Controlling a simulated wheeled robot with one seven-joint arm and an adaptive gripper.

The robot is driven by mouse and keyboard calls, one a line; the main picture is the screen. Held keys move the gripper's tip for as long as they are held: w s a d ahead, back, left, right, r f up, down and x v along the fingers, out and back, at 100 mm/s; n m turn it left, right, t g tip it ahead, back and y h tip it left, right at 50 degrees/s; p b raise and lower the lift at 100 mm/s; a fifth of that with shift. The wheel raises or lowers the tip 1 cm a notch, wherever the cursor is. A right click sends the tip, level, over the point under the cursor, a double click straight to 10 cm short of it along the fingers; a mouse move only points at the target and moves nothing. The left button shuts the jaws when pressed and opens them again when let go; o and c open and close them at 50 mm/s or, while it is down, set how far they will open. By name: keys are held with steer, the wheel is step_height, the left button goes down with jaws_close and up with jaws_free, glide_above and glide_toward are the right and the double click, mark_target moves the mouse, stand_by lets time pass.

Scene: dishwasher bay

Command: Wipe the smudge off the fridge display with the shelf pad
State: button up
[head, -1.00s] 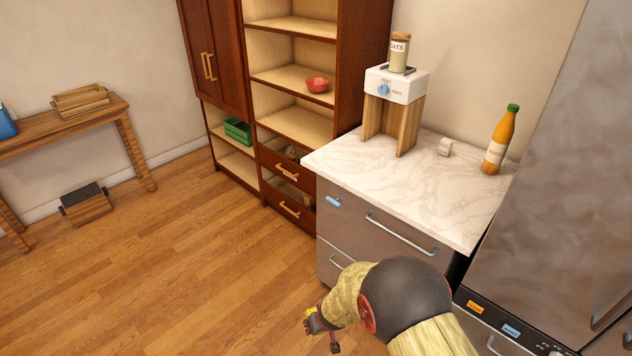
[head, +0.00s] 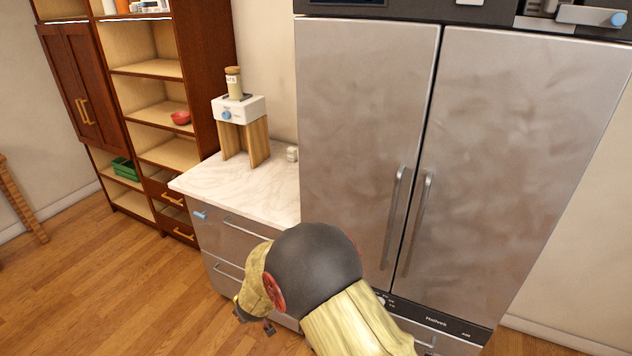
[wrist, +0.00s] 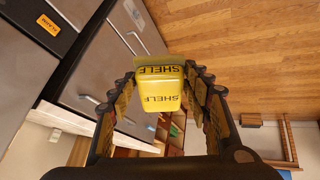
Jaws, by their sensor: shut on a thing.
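My gripper (wrist: 166,88) is shut on the yellow shelf pad (wrist: 162,98), a block printed "SHELF", seen between the two fingers in the wrist view. In the head view my gripper (head: 254,319) hangs low over the floor, in front of the counter drawers; the pad cannot be made out there. The fridge (head: 365,120) is a tall steel two-door unit right of centre. A dark panel with a bluish screen, seemingly the display (head: 348,3), is cut off by the top edge of the head view. No distinct smudge can be made out on the visible strip.
A marble counter (head: 255,190) left of the fridge bears a dispenser with a jar (head: 234,82). A brown shelf unit (head: 150,68) stands farther left. Long handles (head: 395,215) stick out from the fridge doors. The wooden floor (head: 90,290) at left is clear.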

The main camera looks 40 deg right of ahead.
steer(key=w+d+r+t+h+p, duration=0.2)
steer(key=d+r+p, duration=0.3)
steer(key=r, duration=1)
steer(key=w+d+r+t+h+p, duration=0.2)
steer(key=d+r+p, duration=0.25)
steer(key=r, duration=0.95)
steer(key=w+d+r+t+h+p, duration=0.2)
steer(key=d+r+h+p, duration=0.3)
steer(key=r, duration=1)
steer(key=s+d+r+h+p, duration=0.2)
steer(key=s+d+r+p, duration=0.15)
steer(key=r, duration=0.95)
steer(key=s+d+r+h+p, duration=0.1)
steer(key=s+d+r+p, duration=0.25)
steer(key=r, duration=0.95)
steer(key=s+d+r+h+p, duration=0.2)
steer(key=d+r+p, duration=0.15)
steer(key=r, duration=0.95)
steer(key=shift+m+t, duration=0.3)
steer(key=shift+t, duration=0.1)
steer(key=shift+w+d+f, duration=0.1)
steer(key=shift+w+d, duration=0.25)
steer(key=shift+d, duration=0.4)
steer(key=shift+w+d+r, duration=0.1)
steer(key=shift+w+d, duration=0.2)
steer(key=shift+d, duration=0.45)
steer(key=shift+w+d+f, duration=0.1)
steer(key=shift+w+d, duration=0.25)
steer(key=shift+d, duration=0.4)
